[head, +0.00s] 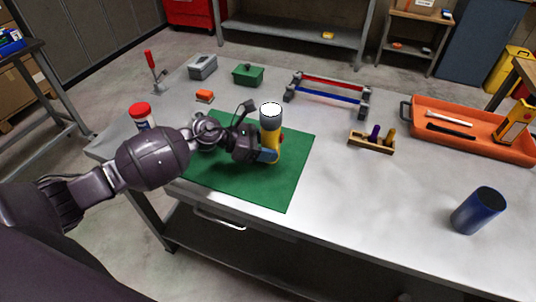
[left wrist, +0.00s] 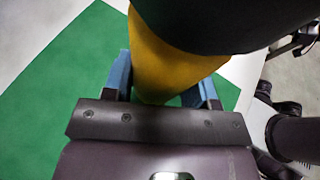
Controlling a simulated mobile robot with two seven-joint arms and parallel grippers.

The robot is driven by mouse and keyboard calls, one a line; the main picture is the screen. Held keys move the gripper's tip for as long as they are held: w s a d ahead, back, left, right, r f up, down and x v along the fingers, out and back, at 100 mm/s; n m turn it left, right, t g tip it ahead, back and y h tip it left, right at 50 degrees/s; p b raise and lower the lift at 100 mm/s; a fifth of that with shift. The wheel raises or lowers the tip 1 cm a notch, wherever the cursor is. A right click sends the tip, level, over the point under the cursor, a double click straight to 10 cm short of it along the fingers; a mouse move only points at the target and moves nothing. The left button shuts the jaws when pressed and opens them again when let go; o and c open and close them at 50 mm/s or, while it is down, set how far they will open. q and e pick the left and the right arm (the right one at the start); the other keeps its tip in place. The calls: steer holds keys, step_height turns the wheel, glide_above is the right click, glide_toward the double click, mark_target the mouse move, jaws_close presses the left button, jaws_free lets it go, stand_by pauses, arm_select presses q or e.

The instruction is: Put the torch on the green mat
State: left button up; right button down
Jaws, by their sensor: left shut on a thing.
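The torch (head: 272,138) is yellow with a dark grey head and a pale lens end facing up. It is upright, over the right part of the green mat (head: 290,188). My left gripper (head: 268,155) is shut on the torch, coming from the left. In the left wrist view the yellow body (left wrist: 165,70) sits between the two blue fingers (left wrist: 160,88), with the mat (left wrist: 60,90) behind it. I cannot tell whether the torch's base touches the mat. My right gripper is not in view.
On the metal workbench (head: 340,190) stand a red-capped jar (head: 141,115), a green box (head: 248,74), a rack with red and blue bars (head: 328,90), a small wooden tray (head: 371,144), an orange tray (head: 470,150) and a blue cylinder (head: 478,211). The bench's front middle is clear.

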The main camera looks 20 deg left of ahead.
arm_select(q)
step_height(320, 180, down, 3)
steer(key=shift+f+b, duration=0.2)
steer(key=shift+b, duration=0.1)
steer(key=o, duration=1)
steer(key=shift+o, duration=0.3)
steer(key=shift+r, duration=0.15)
steer(key=shift+a+r, duration=0.15)
steer(key=v, duration=1)
steer(key=shift+s+a, duration=0.3)
steer(key=shift+s+a+r, duration=0.2)
steer(key=shift+a+r, duration=0.05)
steer(key=shift+a, duration=0.05)
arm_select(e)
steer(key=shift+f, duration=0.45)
